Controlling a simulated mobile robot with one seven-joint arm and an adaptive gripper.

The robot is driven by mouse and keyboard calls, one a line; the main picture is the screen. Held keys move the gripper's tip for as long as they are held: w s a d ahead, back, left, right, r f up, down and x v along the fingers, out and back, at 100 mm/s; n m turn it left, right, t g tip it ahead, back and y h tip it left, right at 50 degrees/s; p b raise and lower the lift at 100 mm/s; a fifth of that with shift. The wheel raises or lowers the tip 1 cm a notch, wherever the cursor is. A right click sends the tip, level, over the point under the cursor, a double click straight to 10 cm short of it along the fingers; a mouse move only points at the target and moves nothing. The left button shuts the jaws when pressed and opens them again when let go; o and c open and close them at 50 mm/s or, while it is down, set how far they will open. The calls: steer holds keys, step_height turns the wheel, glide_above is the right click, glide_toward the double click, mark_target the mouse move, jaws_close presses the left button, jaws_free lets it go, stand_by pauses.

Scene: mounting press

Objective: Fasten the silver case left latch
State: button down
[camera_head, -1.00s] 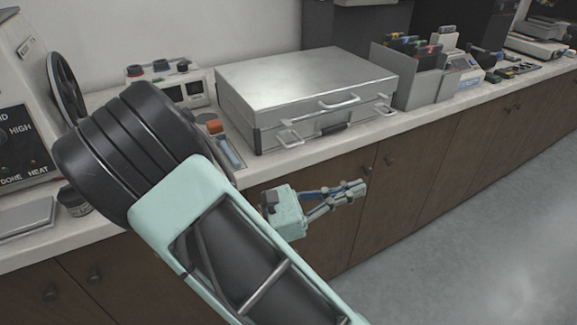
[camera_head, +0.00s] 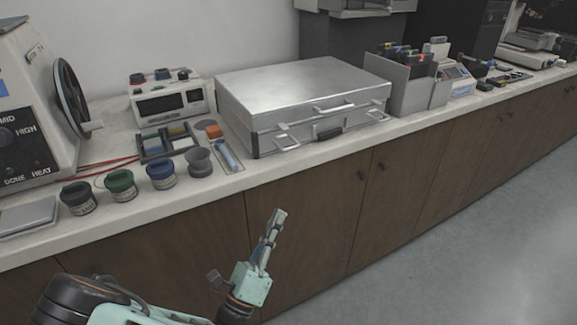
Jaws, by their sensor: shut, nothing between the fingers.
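The silver case (camera_head: 300,95) lies flat with its lid down on the counter, its front facing the counter's edge. Its left latch (camera_head: 287,142) is a small metal loop on the front face, near the left corner. It appears to stick out, but I cannot tell for sure. A similar right latch (camera_head: 377,115) sits near the right end, with a handle (camera_head: 333,107) on the lid and a dark piece (camera_head: 328,133) between them. My gripper (camera_head: 278,214) is shut and empty, pointing up in front of the cabinet doors, below the counter and apart from the case.
A grey file holder (camera_head: 406,84) stands close on the right. The space before the cabinets is open.

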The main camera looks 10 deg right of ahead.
steer(key=x, duration=0.4)
steer(key=a+b+x, duration=0.1)
steer(key=x, duration=0.3)
steer(key=r+b+x, duration=0.1)
steer(key=x, duration=0.3)
steer(key=shift+w+a+r, duration=0.1)
steer(key=shift+w+a, duration=0.15)
steer(key=shift+a, duration=0.05)
steer(key=shift+w+a+r, duration=0.15)
steer(key=shift+w+r, duration=0.2)
steer(key=shift+r, duration=0.15)
steer(key=shift+r+n+y+p, duration=0.3)
steer(key=shift+y+p, duration=0.1)
steer(key=shift+p, duration=0.55)
